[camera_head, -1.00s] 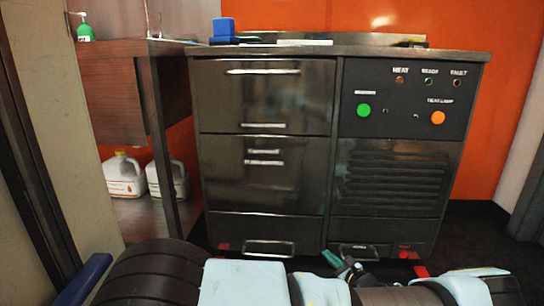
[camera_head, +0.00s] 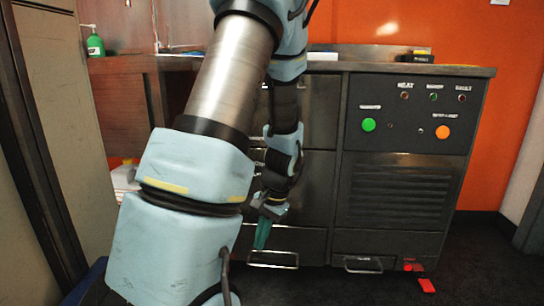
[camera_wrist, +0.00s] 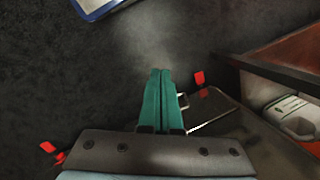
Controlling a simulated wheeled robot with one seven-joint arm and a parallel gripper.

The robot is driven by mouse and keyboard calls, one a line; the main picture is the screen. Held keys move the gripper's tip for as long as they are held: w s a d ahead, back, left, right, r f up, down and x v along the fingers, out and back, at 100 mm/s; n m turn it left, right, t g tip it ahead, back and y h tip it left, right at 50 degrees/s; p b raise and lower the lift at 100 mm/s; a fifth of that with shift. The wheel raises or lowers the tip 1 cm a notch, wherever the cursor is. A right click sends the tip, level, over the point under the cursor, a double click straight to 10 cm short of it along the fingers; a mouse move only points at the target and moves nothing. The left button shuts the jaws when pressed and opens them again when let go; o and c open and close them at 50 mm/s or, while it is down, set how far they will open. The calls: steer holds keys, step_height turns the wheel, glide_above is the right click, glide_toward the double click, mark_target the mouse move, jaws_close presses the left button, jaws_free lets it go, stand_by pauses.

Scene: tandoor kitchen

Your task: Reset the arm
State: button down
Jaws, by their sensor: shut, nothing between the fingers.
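My gripper (camera_head: 263,234) hangs pointing down in front of the lower drawers of the dark metal cabinet (camera_head: 400,195) in the head view. Its green fingers are closed together and hold nothing; they show side by side in the wrist view (camera_wrist: 161,98). My arm rises large in front of the cabinet's left half and hides most of its drawers. In the wrist view the fingers point over the dark floor (camera_wrist: 80,80), with a drawer handle (camera_wrist: 212,120) just right of them. I cannot tell the exact gap between fingers and drawer front.
The cabinet panel has a green button (camera_head: 368,125) and an orange button (camera_head: 442,132). A green soap bottle (camera_head: 95,42) stands on the left counter. White jugs are low at left, one clear in the wrist view (camera_wrist: 292,118). Open floor lies at right (camera_head: 470,270).

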steer(key=s+a+r+n+t+h+p, duration=0.1)
steer(key=s+a+r+n+h, duration=0.15)
steer(key=r, duration=0.35)
steer(key=s+a+r+n+t+h+p, duration=0.1)
steer(key=s+r+n, duration=0.25)
steer(key=r, duration=0.25)
step_height(320, 180, up, 36)
steer(key=p, duration=3.7)
steer(key=shift+s+a+r+m, duration=0.15)
steer(key=shift+s+r+m, duration=0.05)
steer(key=shift+s+m, duration=0.2)
